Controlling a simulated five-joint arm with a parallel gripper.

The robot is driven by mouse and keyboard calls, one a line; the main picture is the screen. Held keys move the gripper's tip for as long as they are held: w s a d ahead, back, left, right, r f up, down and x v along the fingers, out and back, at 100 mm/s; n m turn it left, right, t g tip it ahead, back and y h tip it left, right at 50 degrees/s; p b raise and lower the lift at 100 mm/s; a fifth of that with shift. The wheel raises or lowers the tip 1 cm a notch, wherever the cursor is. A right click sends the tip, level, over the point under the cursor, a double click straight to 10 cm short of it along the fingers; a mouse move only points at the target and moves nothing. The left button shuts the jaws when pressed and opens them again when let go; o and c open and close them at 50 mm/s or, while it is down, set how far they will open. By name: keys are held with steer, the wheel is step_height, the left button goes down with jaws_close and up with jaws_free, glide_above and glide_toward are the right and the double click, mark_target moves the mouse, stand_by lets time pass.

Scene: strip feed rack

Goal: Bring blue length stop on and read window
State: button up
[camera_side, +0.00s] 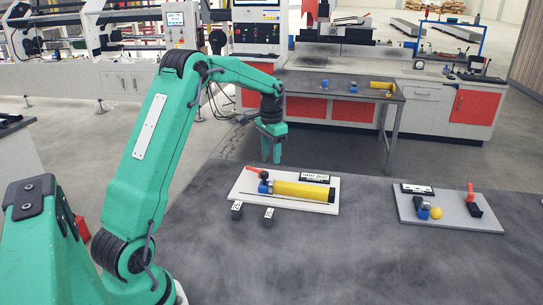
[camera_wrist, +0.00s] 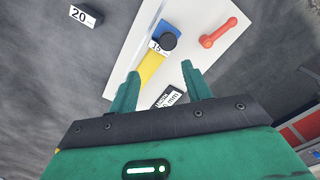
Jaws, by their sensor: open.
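My gripper (camera_side: 271,160) is open and empty, raised above the table behind the white board (camera_side: 240,190). On the board lie a blue block (camera_side: 263,187), a long yellow bar (camera_side: 303,191) and a red lever (camera_side: 254,171). In the wrist view, my gripper's fingers (camera_wrist: 161,71) stand apart, with the yellow bar (camera_wrist: 152,66) between them in the picture. Beyond them are the blue block (camera_wrist: 163,29), with a black knob and a tag that looks like 15, and the red lever (camera_wrist: 218,33). A black lettered plate (camera_side: 314,178), possibly the window, lies behind the bar; its reading is unclear.
Two black tagged blocks sit in front of the white board, one left (camera_side: 237,211) and one right (camera_side: 268,217). One tagged 20 (camera_wrist: 86,16) shows in the wrist view. A grey board (camera_side: 460,219) at right holds a blue part, yellow ball and red lever. Table between boards is clear.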

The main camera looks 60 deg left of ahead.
steer(key=shift+r, duration=0.75)
steer(key=shift+r, duration=0.15)
step_height(320, 180, up, 8)
steer(key=shift+f, duration=0.2)
stand_by(0.4)
stand_by(0.8)
